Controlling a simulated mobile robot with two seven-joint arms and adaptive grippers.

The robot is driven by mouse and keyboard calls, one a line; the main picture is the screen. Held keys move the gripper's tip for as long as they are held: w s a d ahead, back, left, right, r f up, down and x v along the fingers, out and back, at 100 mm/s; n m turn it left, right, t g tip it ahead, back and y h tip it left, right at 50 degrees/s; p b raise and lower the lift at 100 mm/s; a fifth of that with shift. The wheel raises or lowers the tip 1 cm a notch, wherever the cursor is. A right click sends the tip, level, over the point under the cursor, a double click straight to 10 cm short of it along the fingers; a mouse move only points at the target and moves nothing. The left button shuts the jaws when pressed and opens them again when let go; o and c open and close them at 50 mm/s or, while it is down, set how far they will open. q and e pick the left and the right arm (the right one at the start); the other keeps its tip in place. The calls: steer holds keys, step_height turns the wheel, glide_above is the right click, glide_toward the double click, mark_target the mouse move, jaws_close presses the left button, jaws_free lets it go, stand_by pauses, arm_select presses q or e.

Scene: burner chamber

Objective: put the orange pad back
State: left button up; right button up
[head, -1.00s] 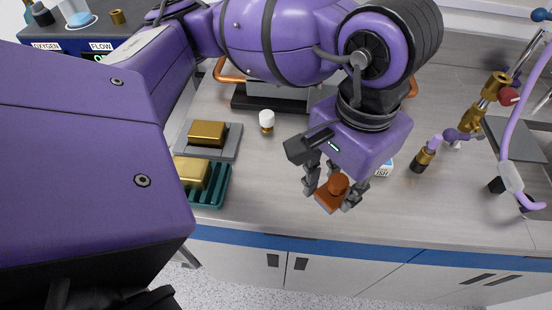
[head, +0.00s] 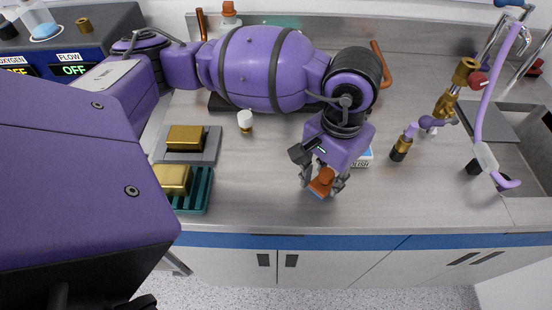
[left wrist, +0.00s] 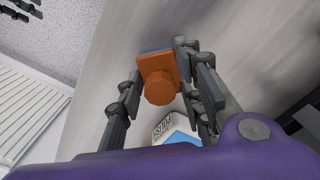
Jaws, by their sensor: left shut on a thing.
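The orange pad (head: 322,183) is a square block with a round knob on top. My left gripper (head: 322,180) is shut on it near the front of the bench, right of centre in the head view. In the left wrist view the pad (left wrist: 158,75) sits between the fingers of the gripper (left wrist: 160,85), its knob toward the camera. A bluish layer shows along its far edge. I cannot tell how far it is above the bench top. My right gripper is not in view.
A white and blue polish box (head: 364,158) stands just behind the gripper. Gold blocks lie on a grey plate (head: 210,150) and a teal rack (head: 206,195) at left. A small white-capped bottle (head: 245,122) and a brass fitting (head: 402,148) stand nearby. The sink (head: 535,160) is at right. The bench front is clear.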

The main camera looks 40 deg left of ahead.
mark_target(327, 174)
arm_select(q)
steer(key=o, duration=0.7)
steer(key=shift+f, duration=0.15)
steer(key=shift+c, duration=0.2)
steer(key=o, duration=0.5)
steer(key=shift+c, duration=0.2)
steer(key=shift+r, duration=0.3)
step_height(327, 174, up, 12)
steer(key=shift+f, duration=0.1)
